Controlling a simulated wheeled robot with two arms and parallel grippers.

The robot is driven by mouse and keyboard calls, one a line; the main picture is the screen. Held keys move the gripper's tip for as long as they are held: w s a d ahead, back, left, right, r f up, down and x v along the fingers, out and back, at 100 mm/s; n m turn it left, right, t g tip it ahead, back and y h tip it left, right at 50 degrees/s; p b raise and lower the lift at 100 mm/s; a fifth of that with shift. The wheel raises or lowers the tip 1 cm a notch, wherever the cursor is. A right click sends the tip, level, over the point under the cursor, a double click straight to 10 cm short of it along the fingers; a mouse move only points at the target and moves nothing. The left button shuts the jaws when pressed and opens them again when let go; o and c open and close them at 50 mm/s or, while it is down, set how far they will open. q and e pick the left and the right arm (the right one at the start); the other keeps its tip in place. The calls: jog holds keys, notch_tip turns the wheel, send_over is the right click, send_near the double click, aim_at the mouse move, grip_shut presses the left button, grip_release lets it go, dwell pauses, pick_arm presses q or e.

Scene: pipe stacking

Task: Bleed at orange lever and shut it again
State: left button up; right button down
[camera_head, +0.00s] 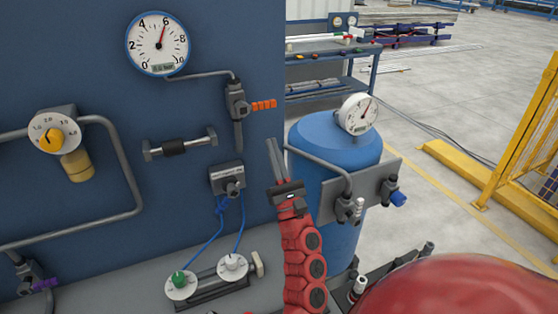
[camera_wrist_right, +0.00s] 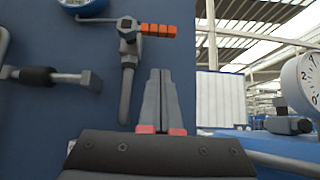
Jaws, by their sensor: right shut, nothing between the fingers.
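The orange lever (camera_head: 264,105) sits on a small grey valve (camera_head: 237,103) on the blue panel and points right, level. A pipe runs from the valve up to the round gauge (camera_head: 159,44), and a short outlet pipe hangs below it. The gauge needle stands near 6. My right gripper (camera_head: 273,151) is shut and empty, below and slightly right of the lever, apart from it. In the right wrist view the lever (camera_wrist_right: 158,30) is above the closed fingertips (camera_wrist_right: 160,74). My left gripper is not in view.
Two round knobs sit below.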

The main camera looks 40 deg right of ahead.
aim_at(255, 106)
notch_tip(255, 106, up, 6)
jog(key=w+p, duration=0.2)
jog(key=p, duration=0.1)
jog(key=shift+d+r, duration=0.15)
jog(key=shift+d, duration=0.1)
jog(key=shift+w, duration=0.1)
jog(key=shift+d+n, duration=0.1)
jog(key=shift+n, duration=0.4)
